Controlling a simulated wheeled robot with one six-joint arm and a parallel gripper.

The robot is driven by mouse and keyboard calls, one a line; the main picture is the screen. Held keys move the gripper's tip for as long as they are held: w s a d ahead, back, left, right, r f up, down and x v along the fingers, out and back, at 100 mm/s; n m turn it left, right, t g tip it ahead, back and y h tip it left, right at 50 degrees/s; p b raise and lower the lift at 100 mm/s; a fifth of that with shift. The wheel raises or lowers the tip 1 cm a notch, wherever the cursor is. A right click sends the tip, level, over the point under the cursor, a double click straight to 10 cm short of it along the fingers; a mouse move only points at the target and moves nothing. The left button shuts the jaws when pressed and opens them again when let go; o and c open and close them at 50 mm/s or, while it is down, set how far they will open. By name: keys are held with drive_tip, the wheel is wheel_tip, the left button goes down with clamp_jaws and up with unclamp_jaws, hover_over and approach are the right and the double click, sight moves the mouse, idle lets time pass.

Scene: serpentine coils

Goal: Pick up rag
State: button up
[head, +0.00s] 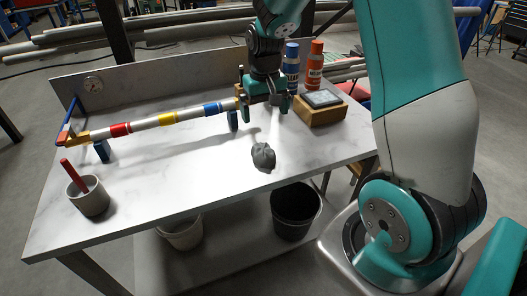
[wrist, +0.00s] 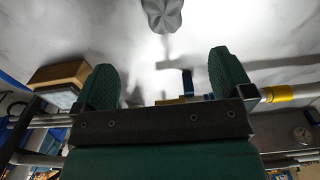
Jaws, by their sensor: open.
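The rag (head: 263,157) is a small crumpled dark grey cloth lying on the light marble-look bench top (head: 190,175), right of its middle. My gripper (head: 264,105) hangs above the bench behind the rag, near the right end of the striped pipe. It is open and empty, apart from the rag. In the wrist view the two green fingers of my gripper (wrist: 160,80) stand wide apart. The rag (wrist: 162,14) shows there at the top edge, partly cut off, beyond the fingertips.
A pipe (head: 190,115) with red, yellow and blue bands rests on blue supports behind the rag. Blue (head: 291,65) and orange (head: 314,65) bottles and a wooden block (head: 320,109) stand at right. A cup (head: 88,197) stands front left. Bench around the rag is clear.

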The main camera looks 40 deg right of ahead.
sight(263, 148)
wheel_tip(263, 148, down, 8)
drive_tip(key=shift+a+r+p, duration=0.1)
drive_tip(key=shift+r+p, duration=0.05)
drive_tip(key=shift+p, duration=0.35)
drive_tip(key=shift+a+f+p, duration=0.15)
drive_tip(key=shift+f+p, duration=0.25)
drive_tip(key=shift+f, duration=1)
drive_tip(key=shift+a+f+p, duration=0.1)
drive_tip(key=shift+f+p, duration=0.3)
drive_tip(key=shift+f, duration=0.95)
drive_tip(key=shift+c, duration=0.3)
drive_tip(key=c, duration=0.9)
